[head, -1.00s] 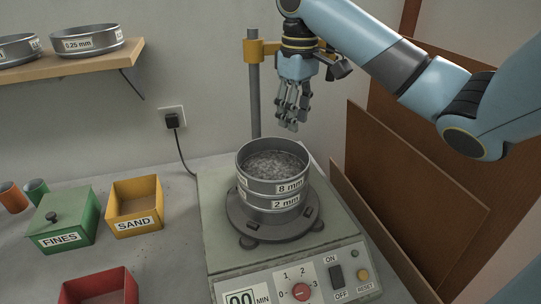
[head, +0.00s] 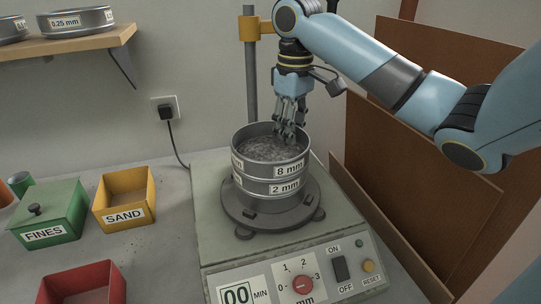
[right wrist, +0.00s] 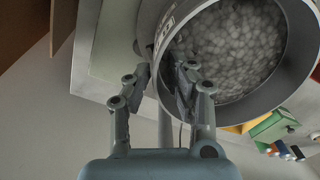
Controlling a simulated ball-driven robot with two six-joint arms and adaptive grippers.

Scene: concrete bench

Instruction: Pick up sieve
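A metal sieve labelled 8 mm (head: 257,170), holding grey gravel (head: 268,149), is stacked on a 2 mm sieve (head: 255,188) on the shaker. My right gripper (head: 287,133) points down at the back right rim of the top sieve. In the right wrist view, the gripper (right wrist: 161,77) has one finger inside the sieve above the gravel (right wrist: 237,50) and the other outside, with the wall between them. The fingers look apart, with a gap to the wall. My left gripper is not in view.
The shaker (head: 212,225) has a control panel with knob and switch. Yellow SAND (head: 124,215), green FINES (head: 48,233) and red (head: 85,284) boxes stand at left. A shelf (head: 75,45) holds more sieves. A post (head: 251,85) rises behind; brown boards (head: 410,170) lean at right.

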